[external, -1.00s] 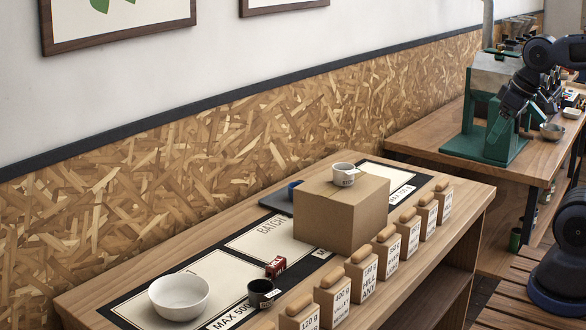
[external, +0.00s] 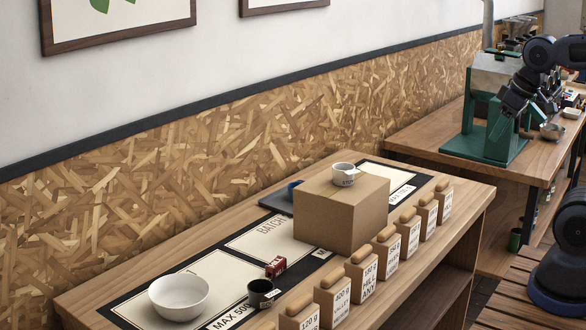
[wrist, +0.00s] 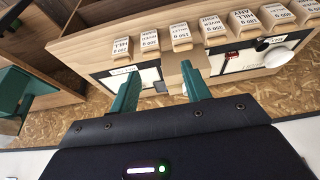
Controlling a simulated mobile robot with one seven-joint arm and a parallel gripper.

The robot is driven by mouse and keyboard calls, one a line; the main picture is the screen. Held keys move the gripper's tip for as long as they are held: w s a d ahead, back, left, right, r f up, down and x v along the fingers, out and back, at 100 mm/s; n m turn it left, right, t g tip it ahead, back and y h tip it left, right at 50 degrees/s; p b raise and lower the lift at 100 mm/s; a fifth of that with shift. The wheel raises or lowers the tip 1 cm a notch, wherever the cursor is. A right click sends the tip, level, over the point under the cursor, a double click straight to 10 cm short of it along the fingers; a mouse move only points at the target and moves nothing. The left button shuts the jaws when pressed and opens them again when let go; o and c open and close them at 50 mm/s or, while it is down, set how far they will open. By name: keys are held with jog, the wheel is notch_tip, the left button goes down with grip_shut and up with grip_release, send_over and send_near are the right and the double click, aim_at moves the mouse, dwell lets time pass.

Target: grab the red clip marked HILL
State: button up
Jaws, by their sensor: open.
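The red clip (external: 276,267) lies on the dark mat of the near bench, just behind a small dark cup (external: 262,293). It carries white lettering too small to read surely. In the wrist view it is a small red patch (wrist: 232,54), right of my fingers. My gripper (wrist: 160,68) has two green fingers spread apart with nothing held between them. In the external view my gripper (external: 508,106) is far to the right, by the green machine and well away from the clip.
A cardboard box (external: 341,214) with a white cup (external: 344,174) on top stands right of the clip. A white bowl (external: 179,297) sits to its left. Several labelled blocks with wooden tops (external: 361,275) line the front edge. A green machine (external: 485,145) stands on the far bench.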

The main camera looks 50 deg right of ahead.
jog(key=w+a+r+m+g, duration=0.1)
jog(key=w+a+m, duration=0.15)
jog(key=w, duration=0.45)
jog(key=w+a+r+m, duration=0.1)
jog(key=w+a+m, duration=0.15)
jog(key=w, duration=0.45)
jog(key=m+g, duration=0.4)
jog(key=m, duration=0.8)
send_over(276, 262)
notch_tip(276, 262, down, 24)
jog(key=r, duration=0.1)
jog(key=f, duration=0.5)
jog(key=shift+d+f, duration=0.25)
jog(key=shift+d, duration=0.15)
jog(key=shift+a+f, duration=0.15)
jog(key=shift+f, duration=1.2)
jog(key=shift+a+f, duration=0.15)
jog(key=shift+f, duration=1.2)
grip_shut()
